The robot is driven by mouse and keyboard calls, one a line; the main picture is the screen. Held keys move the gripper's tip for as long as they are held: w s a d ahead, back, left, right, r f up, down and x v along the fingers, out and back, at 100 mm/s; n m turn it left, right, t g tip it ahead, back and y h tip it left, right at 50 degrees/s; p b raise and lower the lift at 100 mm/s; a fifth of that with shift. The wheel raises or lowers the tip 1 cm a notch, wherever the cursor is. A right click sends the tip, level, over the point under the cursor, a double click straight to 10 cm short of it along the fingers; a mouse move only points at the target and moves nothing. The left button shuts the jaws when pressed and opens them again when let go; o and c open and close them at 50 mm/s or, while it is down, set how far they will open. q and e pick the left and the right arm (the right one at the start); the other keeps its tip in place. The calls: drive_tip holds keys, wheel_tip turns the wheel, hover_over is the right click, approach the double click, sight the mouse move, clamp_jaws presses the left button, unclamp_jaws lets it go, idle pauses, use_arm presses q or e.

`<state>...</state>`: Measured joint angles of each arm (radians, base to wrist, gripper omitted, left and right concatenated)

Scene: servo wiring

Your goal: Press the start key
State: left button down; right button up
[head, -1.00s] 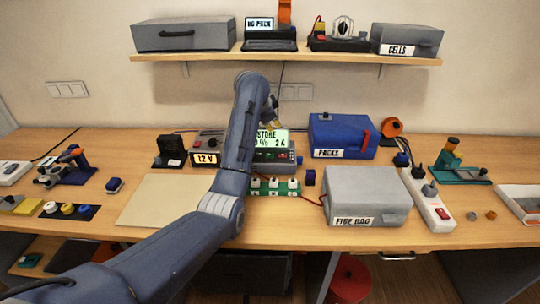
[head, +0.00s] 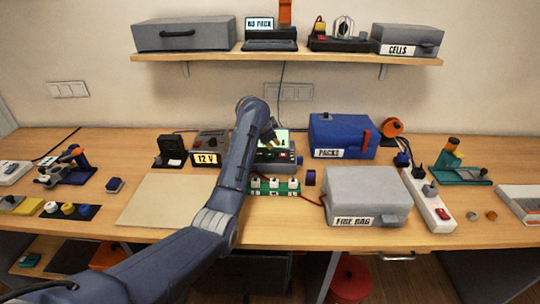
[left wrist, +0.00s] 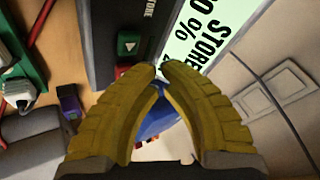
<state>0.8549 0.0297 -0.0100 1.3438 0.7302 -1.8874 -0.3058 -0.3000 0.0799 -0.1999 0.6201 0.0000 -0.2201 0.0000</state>
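The charger (head: 277,167) stands at the middle of the bench, its lit screen partly hidden behind my left gripper in the head view. In the left wrist view the screen (left wrist: 205,35) reads "STORE" and a percentage. The tips appear just beside the start key; contact cannot be made out. In the head view the left gripper (head: 272,142) is over the charger. My right gripper is out of view.
A green board (head: 272,187) with white parts lies in front of the charger. A grey "FIRE BAG" box (head: 366,190) and a blue "PACKS" box (head: 335,138) stand to the right. A "12 V" supply (head: 207,148) is left. A bare mat (head: 165,200) lies front left.

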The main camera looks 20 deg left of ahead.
use_arm(q)
drive_tip(key=shift+f, duration=0.65)
drive_tip(key=shift+f, duration=1)
idle(2.3)
drive_tip(key=shift+r, duration=1)
drive_tip(key=shift+r, duration=0.1)
drive_tip(key=shift+r, duration=2.4)
